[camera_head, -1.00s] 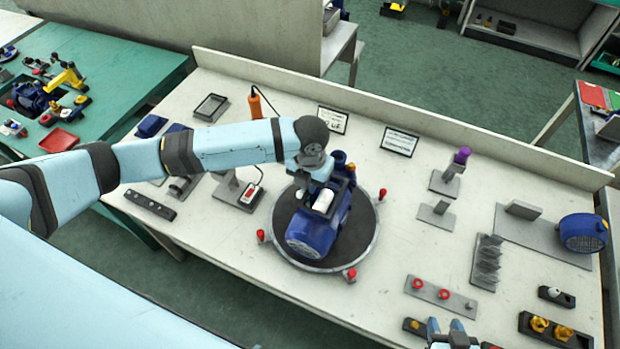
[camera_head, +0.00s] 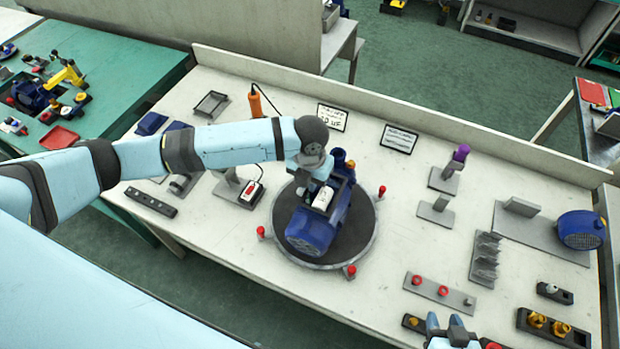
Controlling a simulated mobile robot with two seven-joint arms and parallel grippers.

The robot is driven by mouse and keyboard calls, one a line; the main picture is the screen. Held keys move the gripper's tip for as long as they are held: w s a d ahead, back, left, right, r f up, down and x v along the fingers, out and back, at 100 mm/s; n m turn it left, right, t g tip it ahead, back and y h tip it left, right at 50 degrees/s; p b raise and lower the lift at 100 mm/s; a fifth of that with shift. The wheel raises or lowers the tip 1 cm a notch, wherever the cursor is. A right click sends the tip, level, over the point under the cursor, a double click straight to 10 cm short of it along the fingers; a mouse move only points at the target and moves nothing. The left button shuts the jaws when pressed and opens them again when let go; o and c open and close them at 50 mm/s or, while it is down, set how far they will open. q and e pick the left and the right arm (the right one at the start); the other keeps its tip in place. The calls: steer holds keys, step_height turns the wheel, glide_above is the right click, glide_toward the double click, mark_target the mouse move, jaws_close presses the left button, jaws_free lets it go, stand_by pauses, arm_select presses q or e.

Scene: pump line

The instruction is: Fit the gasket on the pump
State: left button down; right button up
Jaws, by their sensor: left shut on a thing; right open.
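The blue pump (camera_head: 313,229) sits on a round dark turntable (camera_head: 358,244) with red knobs around its rim, in the middle of the bench. My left gripper (camera_head: 320,186) is over the pump's upper part. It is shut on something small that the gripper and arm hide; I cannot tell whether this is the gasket. A white block (camera_head: 322,200) shows on top of the pump just below the gripper. My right gripper (camera_head: 447,328) is open at the bottom edge of the view, near the front of the bench. I cannot make out the gasket.
A grey strip with red caps (camera_head: 440,291) lies right of the turntable, near my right gripper. A block with yellow fittings (camera_head: 548,327) is at the lower right. A blue motor cover (camera_head: 581,230) stands at the right end. An orange-handled tool (camera_head: 255,103) stands behind.

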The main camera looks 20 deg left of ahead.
arm_select(q)
steer(key=shift+f, duration=0.1)
stand_by(0.7)
steer(key=c, duration=1.5)
jaws_free()
steer(key=shift+r+p, duration=1.15)
steer(key=shift+o, duration=0.3)
steer(key=o, duration=0.5)
